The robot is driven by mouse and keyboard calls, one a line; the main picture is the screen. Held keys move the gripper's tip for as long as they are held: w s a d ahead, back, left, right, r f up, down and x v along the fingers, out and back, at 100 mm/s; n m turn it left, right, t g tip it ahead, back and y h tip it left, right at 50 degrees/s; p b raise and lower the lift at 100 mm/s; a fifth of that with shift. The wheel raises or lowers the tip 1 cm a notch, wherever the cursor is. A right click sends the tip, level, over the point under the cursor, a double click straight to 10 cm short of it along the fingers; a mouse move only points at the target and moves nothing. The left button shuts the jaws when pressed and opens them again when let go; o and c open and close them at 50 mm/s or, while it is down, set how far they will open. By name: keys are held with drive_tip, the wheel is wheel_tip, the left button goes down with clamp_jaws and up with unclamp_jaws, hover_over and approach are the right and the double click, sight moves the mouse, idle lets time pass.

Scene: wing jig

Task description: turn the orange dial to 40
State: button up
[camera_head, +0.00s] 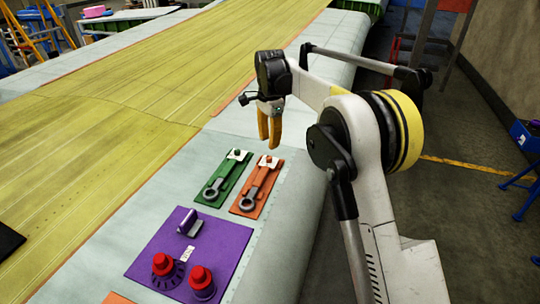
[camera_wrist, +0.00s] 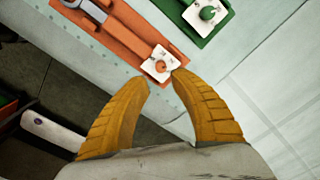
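The orange dial (camera_head: 269,158) is a small knob on a white marked plate at the far end of an orange panel (camera_head: 250,198). In the wrist view the orange dial (camera_wrist: 160,65) lies just beyond my fingertips, roughly centred between them. Its scale numbers and pointer are too small to read. My gripper (camera_head: 270,145) points down above the dial in the head view, apparently not touching it. In the wrist view its two yellow fingers (camera_wrist: 163,79) are apart with nothing between them.
A green panel (camera_head: 223,182) with a similar green dial (camera_head: 237,153) lies close on the left. Nearer is a purple panel (camera_head: 215,238) with two red knobs (camera_head: 163,264) and a raised grey handle (camera_head: 190,223). The yellow-green wing skin (camera_head: 130,110) stretches left.

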sight(269, 157)
wheel_tip(269, 157, down, 8)
drive_tip(key=shift+w+r+b, duration=0.15)
drive_tip(key=shift+b, duration=0.35)
clamp_jaws()
